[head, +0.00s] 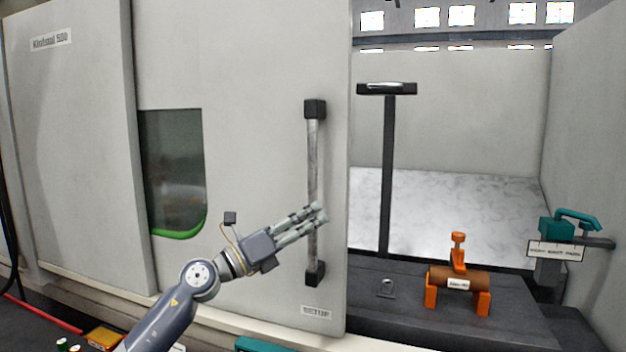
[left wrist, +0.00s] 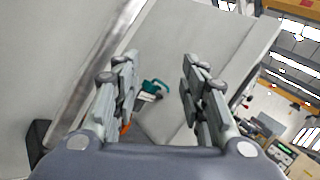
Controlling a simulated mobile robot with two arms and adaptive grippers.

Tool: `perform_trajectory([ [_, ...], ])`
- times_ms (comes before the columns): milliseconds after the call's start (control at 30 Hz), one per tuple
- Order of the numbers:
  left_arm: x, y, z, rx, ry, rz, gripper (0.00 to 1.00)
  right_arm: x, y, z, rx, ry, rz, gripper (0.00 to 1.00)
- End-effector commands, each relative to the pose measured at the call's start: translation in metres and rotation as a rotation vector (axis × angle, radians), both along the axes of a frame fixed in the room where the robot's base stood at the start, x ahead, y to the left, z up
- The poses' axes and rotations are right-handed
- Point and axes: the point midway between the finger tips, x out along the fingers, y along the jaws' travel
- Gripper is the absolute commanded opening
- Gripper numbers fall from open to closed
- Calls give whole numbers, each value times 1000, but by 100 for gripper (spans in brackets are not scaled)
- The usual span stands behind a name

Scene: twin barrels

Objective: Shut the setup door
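The setup door (head: 265,70) is a large pale panel with a SETUP label (head: 317,312) low at its right edge. It stands open, with a wide opening to its right. Its upright bar handle (head: 313,160) has black end mounts and also shows in the left wrist view (left wrist: 103,62). My left gripper (head: 318,213) overlaps the lower half of the handle in the head view. In the left wrist view its fingers (left wrist: 158,90) are apart with nothing gripped, and the handle lies to the left of them. Contact cannot be told. My right gripper is not in view.
Inside the opening stand a black T-shaped post (head: 388,170), an orange stand with a brown cylinder (head: 460,280) and a teal clamp (head: 558,230) with a label. A window (head: 172,170) is left of the handle. Small items lie at the lower left.

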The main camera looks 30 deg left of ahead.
Motion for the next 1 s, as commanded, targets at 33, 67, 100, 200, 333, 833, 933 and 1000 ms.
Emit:
perform_trajectory([
  [33, -3, 10, 22, 145, -12, 23, 40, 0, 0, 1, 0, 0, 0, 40],
  [67, -5, 16, 30, 221, -10, 38, 40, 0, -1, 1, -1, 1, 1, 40],
  [100, -8, 25, 38, 311, -3, 57, 40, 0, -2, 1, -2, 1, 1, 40],
  [200, -16, 47, 55, 484, 24, 109, 40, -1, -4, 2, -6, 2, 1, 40],
  [333, -23, 67, 65, 604, 59, 154, 40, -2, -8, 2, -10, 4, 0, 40],
  [833, 35, 51, 73, 632, 73, 165, 40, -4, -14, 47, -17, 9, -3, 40],
  [933, 51, 44, 72, 634, 71, 165, 40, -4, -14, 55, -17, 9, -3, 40],
  [1000, 60, 42, 71, 635, 71, 167, 40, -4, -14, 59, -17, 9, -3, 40],
])
